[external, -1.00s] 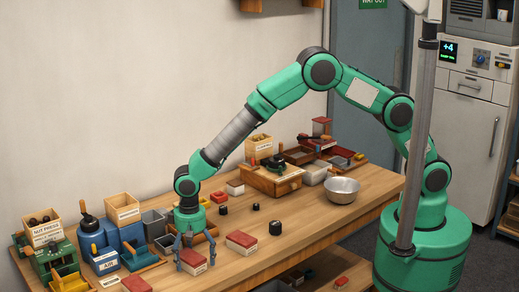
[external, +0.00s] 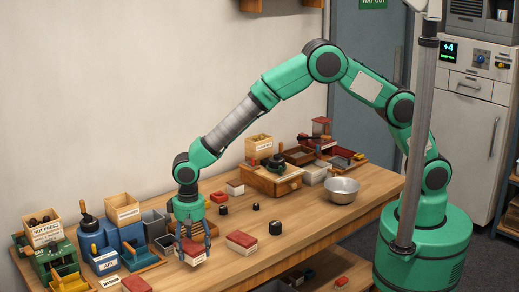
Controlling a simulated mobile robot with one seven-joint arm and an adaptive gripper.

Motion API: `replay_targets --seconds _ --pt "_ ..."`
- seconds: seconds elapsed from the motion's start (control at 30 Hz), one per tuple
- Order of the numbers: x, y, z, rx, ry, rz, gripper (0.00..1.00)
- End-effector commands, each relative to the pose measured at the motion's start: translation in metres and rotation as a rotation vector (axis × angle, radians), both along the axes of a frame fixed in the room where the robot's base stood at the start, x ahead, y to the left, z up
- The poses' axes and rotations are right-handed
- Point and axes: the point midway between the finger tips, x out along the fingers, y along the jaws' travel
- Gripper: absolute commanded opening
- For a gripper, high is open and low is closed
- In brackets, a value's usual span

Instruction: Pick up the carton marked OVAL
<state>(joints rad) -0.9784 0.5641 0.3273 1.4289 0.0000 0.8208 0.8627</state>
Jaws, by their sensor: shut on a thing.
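My gripper (external: 194,254) is shut on a red-topped carton (external: 191,246) with a pale label on its front side, above the near left part of the table. The carton seems to hang a little above the wood. The writing on its label is too small to read, so I cannot tell if it says OVAL. A similar red-topped carton (external: 241,239) lies flat to the right of my gripper. Another red-topped carton (external: 136,285) is at the table's front left edge.
A blue machine (external: 122,241) and a green press (external: 52,262) stand left of my gripper. A metal bowl (external: 342,189) and a wooden drawer box (external: 273,180) are farther right. Small black pieces (external: 275,227) stand on the table (external: 305,215); its middle is mostly clear.

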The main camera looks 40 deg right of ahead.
Motion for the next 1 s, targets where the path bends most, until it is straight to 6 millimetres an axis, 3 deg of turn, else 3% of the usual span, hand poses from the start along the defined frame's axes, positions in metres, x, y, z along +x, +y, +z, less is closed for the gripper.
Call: replay_targets --seconds 0.2,0.4,1.0 --pt "0.000 0.000 0.037 0.001 -0.001 0.000 0.30" --pt "0.000 0.000 0.056 0.001 -0.001 0.000 0.30" --pt "0.000 0.000 0.059 0.000 0.000 0.000 0.30"
